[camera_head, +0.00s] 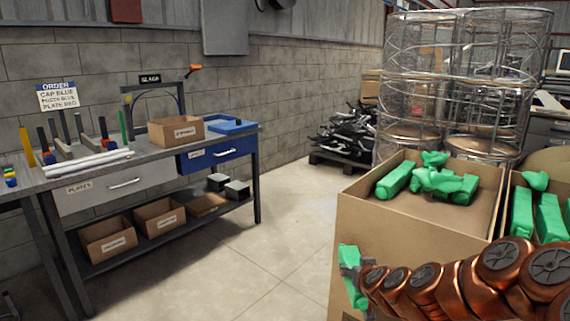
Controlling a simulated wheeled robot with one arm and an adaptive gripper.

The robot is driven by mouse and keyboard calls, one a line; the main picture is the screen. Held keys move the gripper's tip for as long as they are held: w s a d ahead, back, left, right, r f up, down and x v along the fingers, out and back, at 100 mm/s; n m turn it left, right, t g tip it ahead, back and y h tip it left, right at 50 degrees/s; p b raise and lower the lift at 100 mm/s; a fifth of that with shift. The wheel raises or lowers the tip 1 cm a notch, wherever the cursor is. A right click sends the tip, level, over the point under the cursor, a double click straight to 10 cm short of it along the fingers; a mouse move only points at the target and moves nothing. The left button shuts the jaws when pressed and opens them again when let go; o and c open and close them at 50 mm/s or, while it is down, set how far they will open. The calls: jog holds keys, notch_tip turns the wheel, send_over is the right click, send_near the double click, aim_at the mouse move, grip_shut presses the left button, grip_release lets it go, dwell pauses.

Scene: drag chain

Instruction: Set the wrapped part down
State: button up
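A green wrapped part (353,291) is at the end of my copper-coloured arm, in front of the near left corner of a large cardboard box (390,240). My gripper (349,263) is grey and closed across the part, with green showing above and below it. The far finger and the contact are partly hidden. The part hangs upright in front of the box's outer side, above the floor. More green wrapped parts (430,180) lie in a pile inside the box.
A second cardboard box with green parts (550,215) stands at the right edge. Wire cages (460,85) stand behind. A workbench (145,165) with drawers, cardboard bins and a blue tray (232,125) is at left. The concrete floor (255,255) between is clear.

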jog(key=shift+w+a+f+m+h, duration=0.2)
jog(key=shift+w+a+f, duration=0.2)
jog(key=shift+f, duration=0.2)
jog(key=shift+w+a+f+m+h, duration=0.2)
jog(key=shift+w+a+f, duration=0.1)
jog(key=shift+a+f, duration=0.2)
